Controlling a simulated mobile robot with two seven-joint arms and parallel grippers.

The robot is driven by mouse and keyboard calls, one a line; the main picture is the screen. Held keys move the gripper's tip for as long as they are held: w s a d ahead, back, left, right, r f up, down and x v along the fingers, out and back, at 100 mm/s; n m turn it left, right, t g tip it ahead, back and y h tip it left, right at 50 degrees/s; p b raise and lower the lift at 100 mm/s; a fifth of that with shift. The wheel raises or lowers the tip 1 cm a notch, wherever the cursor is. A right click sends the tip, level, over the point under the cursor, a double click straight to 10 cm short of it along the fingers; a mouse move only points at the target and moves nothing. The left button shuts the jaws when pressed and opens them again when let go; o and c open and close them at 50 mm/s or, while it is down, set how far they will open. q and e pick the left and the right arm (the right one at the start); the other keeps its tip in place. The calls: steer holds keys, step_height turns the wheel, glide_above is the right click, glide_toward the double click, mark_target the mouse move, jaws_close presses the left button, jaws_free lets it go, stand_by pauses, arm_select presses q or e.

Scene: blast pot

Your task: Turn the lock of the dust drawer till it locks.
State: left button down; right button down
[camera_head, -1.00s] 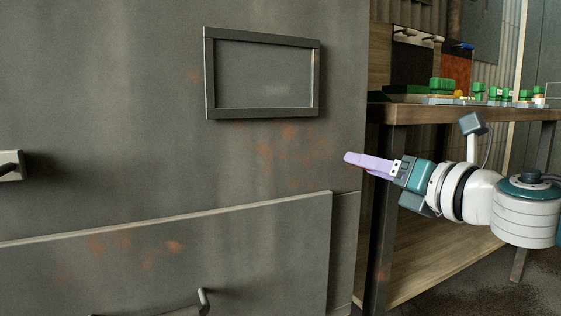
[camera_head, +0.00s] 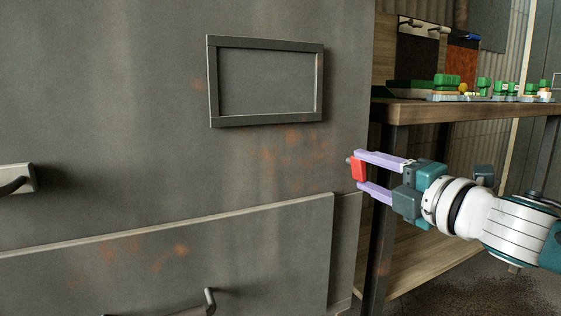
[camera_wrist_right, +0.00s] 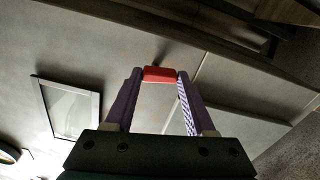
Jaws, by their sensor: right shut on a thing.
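The lock is a small red knob (camera_head: 358,169) at the right edge of the grey cabinet front, beside the drawer's upper right corner. My right gripper (camera_head: 358,172) has its two purple fingers on either side of it, one above and one below, and is shut on it. In the right wrist view the red knob (camera_wrist_right: 160,74) sits between the fingertips. The dust drawer front seems to be the large grey panel (camera_head: 230,248) low on the cabinet, lying against it. My left gripper is not in view.
A framed rectangular window (camera_head: 268,84) is above the panel. A handle (camera_head: 18,180) sticks out at the left and another (camera_head: 209,299) at the bottom. A wooden workbench (camera_head: 470,112) with green and white items stands at the right, behind my right arm.

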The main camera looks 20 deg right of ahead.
steer(key=shift+a+m+p, duration=0.1)
steer(key=shift+m+p, duration=0.35)
steer(key=shift+m, duration=0.65)
steer(key=shift+c, duration=1.2)
jaws_free()
steer(key=shift+s+p, duration=0.35)
steer(key=shift+s, duration=0.25)
steer(key=s+p, duration=0.2)
steer(key=s, duration=0.6)
steer(key=shift+s+d, duration=0.35)
